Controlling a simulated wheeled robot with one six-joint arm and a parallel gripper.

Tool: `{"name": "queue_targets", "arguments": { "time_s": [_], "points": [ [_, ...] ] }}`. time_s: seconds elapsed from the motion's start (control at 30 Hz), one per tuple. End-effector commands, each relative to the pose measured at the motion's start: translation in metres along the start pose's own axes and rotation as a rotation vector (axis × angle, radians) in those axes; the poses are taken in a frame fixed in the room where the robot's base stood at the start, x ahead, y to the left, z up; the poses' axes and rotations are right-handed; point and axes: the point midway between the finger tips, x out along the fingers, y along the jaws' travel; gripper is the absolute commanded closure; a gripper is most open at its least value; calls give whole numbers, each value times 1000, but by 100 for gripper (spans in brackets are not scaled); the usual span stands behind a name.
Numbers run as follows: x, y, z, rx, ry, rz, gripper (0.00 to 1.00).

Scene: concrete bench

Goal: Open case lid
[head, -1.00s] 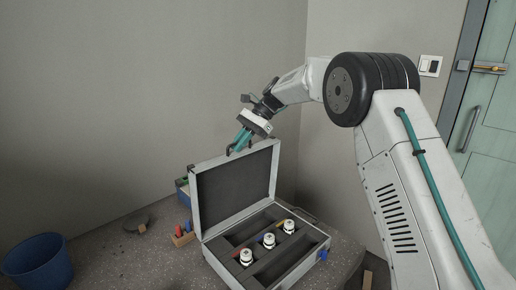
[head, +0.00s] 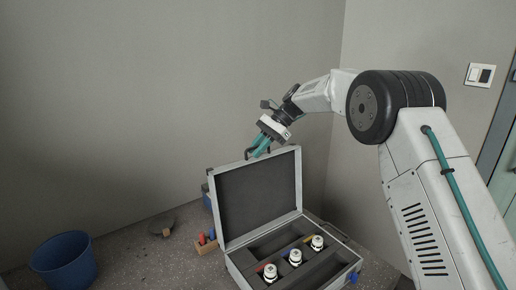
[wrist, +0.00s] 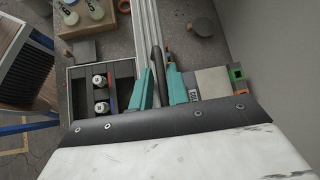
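The silver case (head: 240,272) stands on the bench with its lid (head: 258,196) raised to about upright, its dark lining facing the head camera. Three white-and-metal fittings stand in the dark foam of the base. My gripper (head: 258,150) is at the lid's top edge, by the black handle (head: 247,154). In the wrist view, my gripper's teal fingers (wrist: 160,86) lie on both sides of the handle (wrist: 156,62) with little gap, and look shut on it. The exact finger contact is hard to see. The case base with fittings (wrist: 101,92) shows left of the fingers.
A blue bucket (head: 64,262) stands at the left. A small wooden block with coloured pegs (head: 206,244) and a dark round object (head: 161,226) sit left of the case. Walls stand close behind the lid and to the right.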

Motion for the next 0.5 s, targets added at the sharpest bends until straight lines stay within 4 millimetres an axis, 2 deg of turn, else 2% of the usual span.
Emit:
{"name": "queue_targets", "arguments": {
  "time_s": [0.27,0.5],
  "points": [
    [-5,0,-1,2,1,-2,82],
    [-42,0,-1,1,2,-4,82]
  ]
}}
